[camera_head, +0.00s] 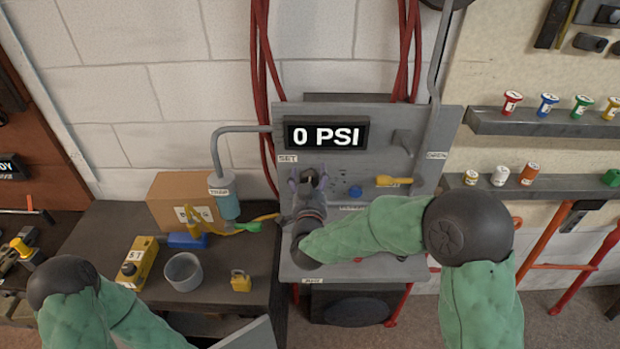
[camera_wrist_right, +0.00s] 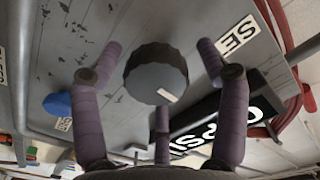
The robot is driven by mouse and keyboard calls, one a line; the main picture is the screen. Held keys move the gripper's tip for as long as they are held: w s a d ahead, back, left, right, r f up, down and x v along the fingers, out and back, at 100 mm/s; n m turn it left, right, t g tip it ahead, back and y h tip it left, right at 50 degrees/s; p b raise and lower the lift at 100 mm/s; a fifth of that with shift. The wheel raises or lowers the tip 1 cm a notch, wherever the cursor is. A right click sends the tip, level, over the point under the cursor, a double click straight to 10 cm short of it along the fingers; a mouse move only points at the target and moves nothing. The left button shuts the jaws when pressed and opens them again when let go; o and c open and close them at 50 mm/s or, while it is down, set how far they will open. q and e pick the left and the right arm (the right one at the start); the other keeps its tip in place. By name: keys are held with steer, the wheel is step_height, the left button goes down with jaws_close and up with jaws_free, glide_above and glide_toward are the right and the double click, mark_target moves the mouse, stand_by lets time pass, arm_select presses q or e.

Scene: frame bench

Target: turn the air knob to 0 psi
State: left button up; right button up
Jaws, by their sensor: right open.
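The air knob (camera_wrist_right: 157,74) is dark, round and ridged, with a pale pointer mark near its rim on the side towards the display. In the head view the knob (camera_head: 309,175) sits on the grey panel under the "SET" label, partly hidden by my right gripper. The display (camera_head: 326,135) reads "0 PSI". My right gripper (camera_head: 307,186) is at the knob. In the wrist view its purple-grey fingers (camera_wrist_right: 160,68) are spread around the knob, with gaps at the sides; contact at the lower finger is unclear. My left arm shows at lower left, its gripper out of view.
The panel (camera_head: 375,270) also carries a yellow lever (camera_head: 393,181) and a blue knob (camera_head: 355,192) right of the air knob. Red hoses (camera_head: 262,90) hang behind. A dark bench (camera_head: 110,235) at left holds a cardboard box (camera_head: 180,190), a grey cup (camera_head: 183,271) and a yellow padlock (camera_head: 240,281).

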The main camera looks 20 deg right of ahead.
steer(key=c, duration=1.1)
steer(key=shift+r, duration=0.1)
steer(key=shift+w+r+n, duration=0.1)
steer(key=shift+r+n, duration=0.1)
steer(key=shift+n, duration=0.2)
steer(key=o, duration=1.1)
steer(key=shift+f, duration=0.1)
steer(key=shift+f, duration=0.1)
